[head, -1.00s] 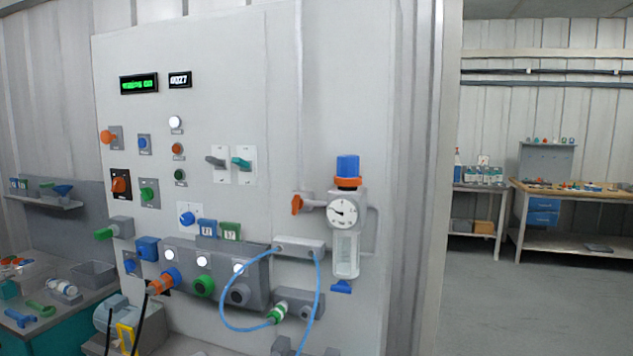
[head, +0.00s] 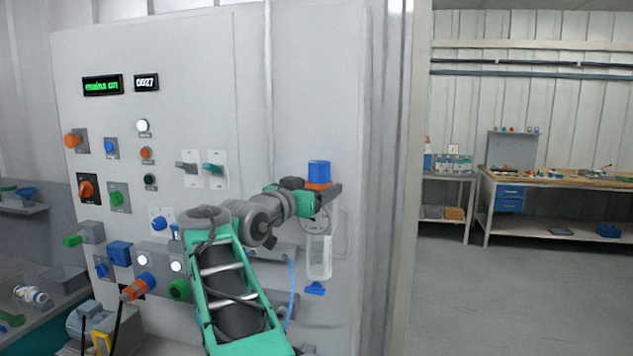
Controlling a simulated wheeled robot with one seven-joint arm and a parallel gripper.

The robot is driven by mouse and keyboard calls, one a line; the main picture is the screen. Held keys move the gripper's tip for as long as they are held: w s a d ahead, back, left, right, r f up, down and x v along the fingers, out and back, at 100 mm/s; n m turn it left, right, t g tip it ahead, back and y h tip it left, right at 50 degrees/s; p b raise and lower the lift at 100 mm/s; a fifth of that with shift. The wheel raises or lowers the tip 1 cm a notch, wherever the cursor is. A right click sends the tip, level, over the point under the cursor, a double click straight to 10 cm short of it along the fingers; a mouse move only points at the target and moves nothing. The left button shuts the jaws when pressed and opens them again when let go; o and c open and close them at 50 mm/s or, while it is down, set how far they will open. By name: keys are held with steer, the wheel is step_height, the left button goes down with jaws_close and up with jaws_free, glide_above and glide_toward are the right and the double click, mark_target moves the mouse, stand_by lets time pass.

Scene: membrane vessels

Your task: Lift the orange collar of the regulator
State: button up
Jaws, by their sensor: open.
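The regulator on the right side of the panel has a blue knob (head: 319,170) on top and an orange collar (head: 318,185) just below it. Its clear bowl (head: 319,258) hangs below, with a blue drain piece (head: 315,289) at the bottom. My gripper (head: 313,189) is at the height of the collar, with one dark finger to its left and a grey one to its right. It is open. Whether the fingers touch the collar cannot be told. My gripper and wrist hide most of the gauge and the orange lever at the left of the regulator.
The panel carries two toggle switches (head: 213,170), a lit display (head: 102,85) and several knobs and buttons.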

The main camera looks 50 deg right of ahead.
steer(key=shift+d, duration=0.35)
steer(key=shift+c, duration=0.3)
jaws_close()
stand_by(0.4)
